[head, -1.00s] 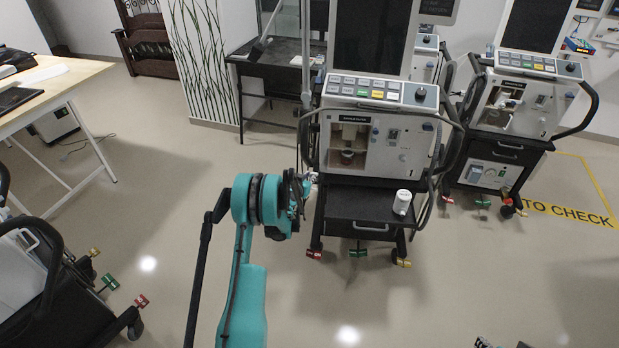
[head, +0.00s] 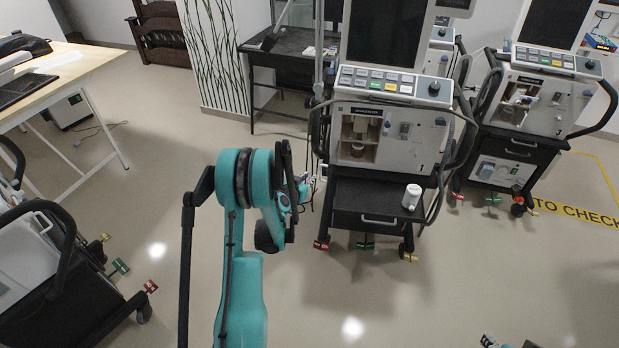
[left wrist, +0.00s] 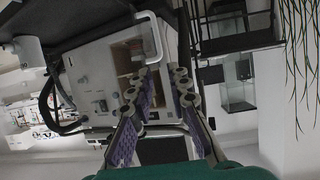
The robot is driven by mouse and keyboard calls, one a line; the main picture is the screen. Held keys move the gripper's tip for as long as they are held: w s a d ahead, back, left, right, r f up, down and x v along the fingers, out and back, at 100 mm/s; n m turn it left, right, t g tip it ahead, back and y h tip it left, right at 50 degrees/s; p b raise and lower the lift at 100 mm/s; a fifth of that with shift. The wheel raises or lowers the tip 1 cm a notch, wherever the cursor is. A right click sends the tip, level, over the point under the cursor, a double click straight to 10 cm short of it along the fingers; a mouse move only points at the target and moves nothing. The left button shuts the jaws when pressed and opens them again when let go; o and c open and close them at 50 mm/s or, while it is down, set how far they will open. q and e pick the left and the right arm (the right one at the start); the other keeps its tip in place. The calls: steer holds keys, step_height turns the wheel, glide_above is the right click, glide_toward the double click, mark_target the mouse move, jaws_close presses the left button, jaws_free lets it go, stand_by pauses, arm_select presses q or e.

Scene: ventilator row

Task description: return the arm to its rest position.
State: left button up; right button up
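My teal left arm rises in the head view, with its left gripper (head: 305,188) partly hidden behind the wrist, in front and to the left of the ventilator marked 1 (head: 385,135). In the left wrist view the left gripper (left wrist: 161,72) shows two fingers with purple pads, spread apart with nothing between them. The ventilator's pale body also shows there (left wrist: 92,75). A small part of what looks like my right gripper (head: 489,341) shows at the bottom edge of the head view; its fingers cannot be made out.
A white cup (head: 411,197) stands on the ventilator's black lower shelf (head: 365,196). A second ventilator (head: 530,105) stands at right near yellow floor lettering (head: 575,211). A wooden-topped table (head: 75,68) is at left, a black cart (head: 60,280) lower left. Floor around my arm is clear.

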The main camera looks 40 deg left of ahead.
stand_by(0.3)
arm_select(q)
steer(key=s+d+r+m+g+h, duration=0.1)
steer(key=s+d+r, duration=0.3)
steer(key=d+r, duration=0.5)
steer(key=s+d+r+m+g+h, duration=0.1)
steer(key=s+d+r+g+h, duration=0.15)
steer(key=d+r, duration=0.6)
steer(key=s+d+g, duration=0.1)
steer(key=s+d, duration=0.3)
steer(key=s, duration=0.3)
steer(key=s+d+f, duration=0.1)
steer(key=s+d, duration=0.3)
steer(key=s, duration=0.4)
steer(key=s+d+g, duration=0.1)
steer(key=s+d, duration=0.3)
steer(key=s, duration=0.4)
steer(key=shift+s+d+f+g+y, duration=0.15)
steer(key=shift+d+g+y, duration=0.2)
steer(key=shift+y, duration=0.1)
